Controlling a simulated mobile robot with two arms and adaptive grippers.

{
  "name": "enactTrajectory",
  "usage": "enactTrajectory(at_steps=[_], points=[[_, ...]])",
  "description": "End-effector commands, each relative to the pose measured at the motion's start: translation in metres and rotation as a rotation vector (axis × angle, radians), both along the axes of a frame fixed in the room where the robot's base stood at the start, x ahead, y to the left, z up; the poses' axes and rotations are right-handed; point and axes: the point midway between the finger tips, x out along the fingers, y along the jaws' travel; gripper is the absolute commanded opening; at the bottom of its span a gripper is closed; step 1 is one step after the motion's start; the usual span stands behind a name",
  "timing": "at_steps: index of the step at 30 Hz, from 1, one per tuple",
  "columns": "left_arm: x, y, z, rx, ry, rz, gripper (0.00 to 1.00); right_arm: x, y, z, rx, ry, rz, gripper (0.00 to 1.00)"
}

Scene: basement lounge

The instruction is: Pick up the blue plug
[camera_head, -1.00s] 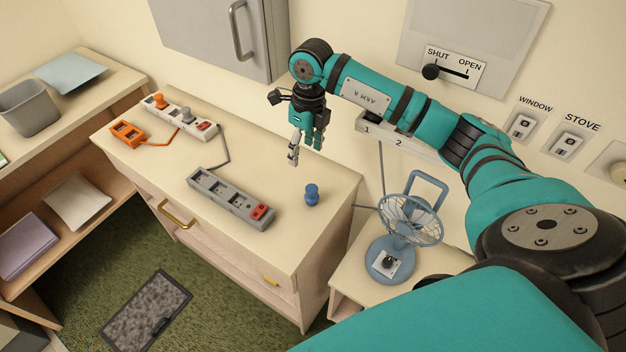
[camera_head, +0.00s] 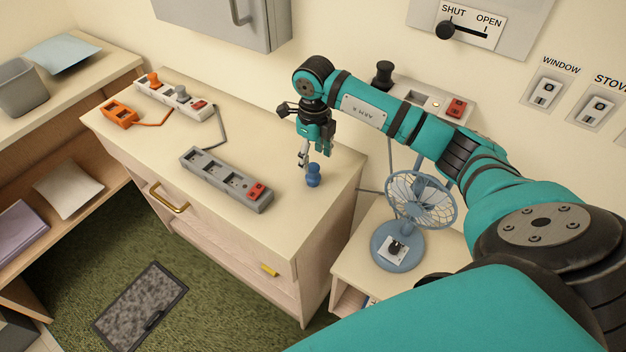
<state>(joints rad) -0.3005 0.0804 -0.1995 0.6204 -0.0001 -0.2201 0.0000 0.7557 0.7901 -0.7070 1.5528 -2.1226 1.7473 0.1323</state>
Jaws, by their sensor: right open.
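The blue plug (camera_head: 313,175) stands upright on the cream cabinet top, near its right end. My right gripper (camera_head: 314,158) comes down over it from above, fingers pointing down. It is open, and its fingertips are close above or behind the plug's top. I cannot tell whether they touch it. My left gripper is not in view.
A grey power strip (camera_head: 215,177) with a red switch lies left of the plug. A white strip (camera_head: 170,100) with plugs and an orange plug block (camera_head: 120,114) lie farther left. A blue fan (camera_head: 420,200) stands on a lower table at right. The wall is behind.

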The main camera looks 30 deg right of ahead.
Motion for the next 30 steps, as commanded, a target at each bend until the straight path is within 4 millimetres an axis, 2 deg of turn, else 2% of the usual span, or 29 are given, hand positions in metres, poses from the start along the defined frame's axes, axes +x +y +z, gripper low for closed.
enactTrajectory(at_steps=[1, 7, 16, 30], points=[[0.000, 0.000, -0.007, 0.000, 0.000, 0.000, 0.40, 0.000, 0.001, -0.011, 0.001, 0.003, 0.000, 0.60], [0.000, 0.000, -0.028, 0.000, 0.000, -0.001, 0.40, 0.000, 0.003, -0.043, 0.000, 0.002, 0.001, 0.60], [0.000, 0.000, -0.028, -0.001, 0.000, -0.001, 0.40, 0.000, 0.002, -0.046, 0.000, 0.001, 0.001, 0.60], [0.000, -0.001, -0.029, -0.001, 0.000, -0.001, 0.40, 0.000, 0.002, -0.046, 0.000, 0.001, 0.001, 0.00]])
